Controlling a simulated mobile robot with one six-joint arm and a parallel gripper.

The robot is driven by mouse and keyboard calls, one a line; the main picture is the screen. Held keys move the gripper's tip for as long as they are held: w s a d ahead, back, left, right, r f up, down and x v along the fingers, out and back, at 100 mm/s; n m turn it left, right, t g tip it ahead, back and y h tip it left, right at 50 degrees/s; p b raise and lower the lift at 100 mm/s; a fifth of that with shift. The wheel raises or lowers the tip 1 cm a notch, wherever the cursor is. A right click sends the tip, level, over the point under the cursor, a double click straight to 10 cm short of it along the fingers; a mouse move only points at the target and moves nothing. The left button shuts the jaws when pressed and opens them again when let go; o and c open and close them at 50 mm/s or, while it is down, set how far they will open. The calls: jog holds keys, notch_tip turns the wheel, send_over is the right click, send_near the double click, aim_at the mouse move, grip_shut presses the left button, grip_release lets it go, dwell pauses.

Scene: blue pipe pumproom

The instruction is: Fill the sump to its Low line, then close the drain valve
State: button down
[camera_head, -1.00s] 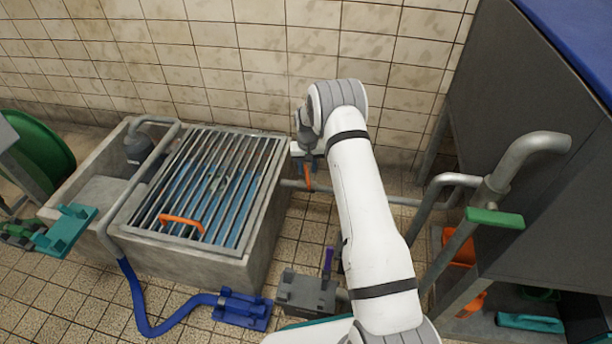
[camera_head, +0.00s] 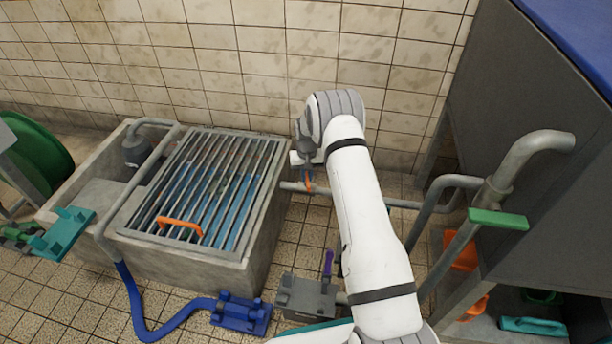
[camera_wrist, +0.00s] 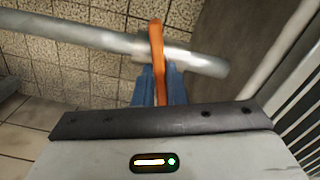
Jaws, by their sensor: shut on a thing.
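The sump is a concrete basin (camera_head: 190,262) with a barred metal grate on top. Blue shows between the bars, and no level line can be made out. An orange lever (camera_wrist: 156,48) stands up at a grey pipe in the wrist view; I take it to be the drain valve's handle. Its end also shows in the head view (camera_head: 308,184), right of the basin. My gripper (camera_wrist: 156,85) has its blue fingers shut on the lever's near part. In the head view, my gripper is mostly hidden by my own wrist.
The grey pipe (camera_head: 400,203) runs right from the basin along the wall. An orange handle (camera_head: 180,226) sits on the grate. A blue hose (camera_head: 137,305) lies on the floor at the front left. A standing pipe with a green lever (camera_head: 498,219) is at right, beside a dark cabinet.

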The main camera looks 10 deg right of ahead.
aim_at(307, 177)
jog(key=shift+m+p, duration=0.55)
jog(key=shift+m, duration=1.65)
jog(key=c, duration=1.5)
grip_release()
jog(key=shift+r+p, duration=1.45)
jog(key=shift+r, duration=2.4)
